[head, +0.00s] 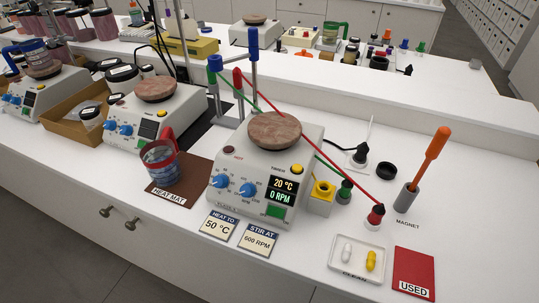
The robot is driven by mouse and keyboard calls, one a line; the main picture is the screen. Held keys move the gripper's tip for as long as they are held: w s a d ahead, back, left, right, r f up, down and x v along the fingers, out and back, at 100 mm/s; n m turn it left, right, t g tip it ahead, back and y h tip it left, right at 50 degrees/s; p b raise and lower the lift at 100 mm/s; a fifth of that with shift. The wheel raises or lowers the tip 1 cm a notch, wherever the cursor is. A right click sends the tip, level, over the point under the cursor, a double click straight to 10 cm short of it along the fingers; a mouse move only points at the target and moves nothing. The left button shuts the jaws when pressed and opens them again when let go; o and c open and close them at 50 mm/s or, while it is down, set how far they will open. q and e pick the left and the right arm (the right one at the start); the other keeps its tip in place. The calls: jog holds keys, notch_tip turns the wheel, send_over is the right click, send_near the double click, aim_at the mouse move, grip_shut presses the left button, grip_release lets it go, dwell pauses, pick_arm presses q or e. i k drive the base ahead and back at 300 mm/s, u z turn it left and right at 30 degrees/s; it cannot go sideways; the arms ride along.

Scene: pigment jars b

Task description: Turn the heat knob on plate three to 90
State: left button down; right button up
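The nearest hot plate (267,165) stands in the middle of the front bench. It has a stone-like round top (273,130) and a display (283,190) reading 20 °C and 0 RPM. Its front has a left blue knob (221,181) and a right blue knob (248,190). The dial marks and the plate's name label are too small to read surely. Two similar plates stand to the left: a middle plate (150,118) and a far-left plate (40,95), each with two blue knobs. Neither of my grippers is in view.
Cards (218,226) before the nearest plate read "HEAT TO 50 °C" and "STIR AT 600 RPM". A jug (160,157) stands on the heat mat (177,190). A yellow block (321,196), cables, an orange-handled magnet (431,155), a white tray (357,257) and a red mat (414,272) lie right.

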aim_at(221, 181)
jog(key=z, duration=1.3)
jog(key=k, duration=0.8)
jog(key=u, duration=0.75)
